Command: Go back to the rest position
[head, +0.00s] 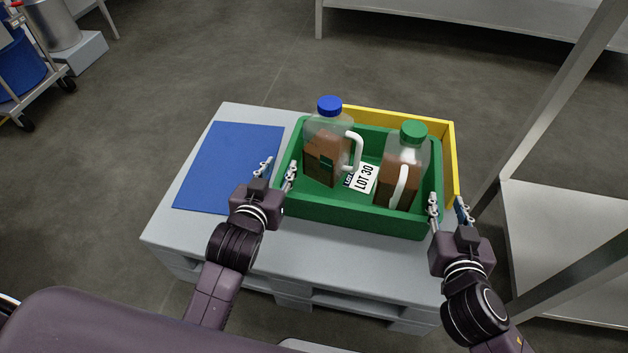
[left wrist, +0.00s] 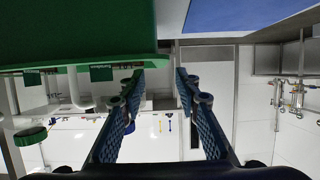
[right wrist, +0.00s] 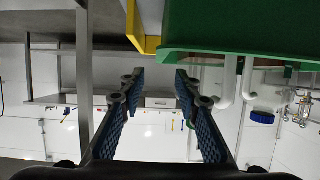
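A green crate (head: 350,214) sits on the grey pallet. In it stand a jug with a blue cap (head: 328,140) and a jug with a green cap (head: 412,158), both holding brown liquid. My left gripper (head: 276,171) is open at the crate's left end; in the left wrist view its fingers (left wrist: 155,95) are apart with nothing clasped. My right gripper (head: 448,208) is open at the crate's right end; its fingers (right wrist: 160,92) are also apart in the right wrist view. I cannot tell whether either gripper touches the crate.
The grey pallet (head: 215,235) also bears a blue mat (head: 232,165) on the left and a yellow crate (head: 452,150) behind the green one. A LOT 30 label (head: 363,178) lies inside the green crate. A metal rack (head: 560,225) stands close on the right.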

